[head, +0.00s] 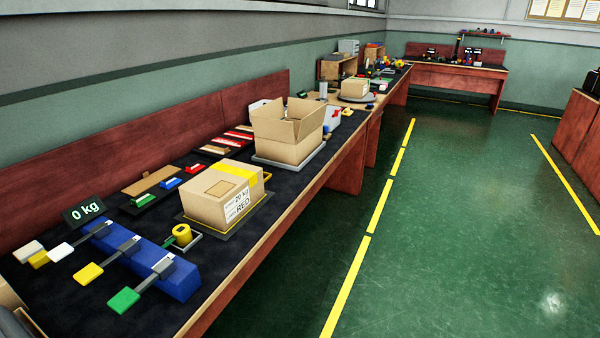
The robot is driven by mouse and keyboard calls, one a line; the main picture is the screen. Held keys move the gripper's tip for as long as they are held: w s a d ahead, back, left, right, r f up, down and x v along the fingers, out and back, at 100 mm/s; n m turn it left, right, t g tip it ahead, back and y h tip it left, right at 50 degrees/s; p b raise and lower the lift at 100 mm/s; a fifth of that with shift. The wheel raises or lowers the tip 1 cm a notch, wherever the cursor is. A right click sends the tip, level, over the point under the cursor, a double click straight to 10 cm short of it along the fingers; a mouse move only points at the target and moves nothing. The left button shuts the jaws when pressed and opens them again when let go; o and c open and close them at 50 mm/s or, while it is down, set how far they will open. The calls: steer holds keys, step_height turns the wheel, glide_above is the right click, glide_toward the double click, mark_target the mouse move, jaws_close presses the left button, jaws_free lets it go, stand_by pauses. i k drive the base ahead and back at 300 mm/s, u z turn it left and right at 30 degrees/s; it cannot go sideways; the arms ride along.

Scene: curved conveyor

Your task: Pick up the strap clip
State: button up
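I cannot single out the strap clip with certainty; it is too small to tell or hidden. Several small coloured pieces lie on the dark bench top, among them a green piece (143,200), a blue piece (170,183) and a red piece (195,169) along the back. A yellow roll (182,235) stands in a small grey tray in front of the closed cardboard box (215,205), which has yellow tape and a label reading "20 kg" and "RED". My gripper is not in view.
A blue bar (150,262) with grey levers and coloured ends lies at the near left, beside a "0 kg" display (85,212). An open carton (288,130) stands farther back. The long bench (225,275) runs along the wall. The green floor (450,230) to the right is clear.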

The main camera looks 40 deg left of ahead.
mark_target(182, 231)
steer(key=u, duration=0.3)
steer(key=i, duration=1.45)
steer(key=u, duration=1.5)
steer(key=i, duration=1)
steer(key=u, duration=1.1)
steer(key=i, duration=0.2)
steer(key=u, duration=0.05)
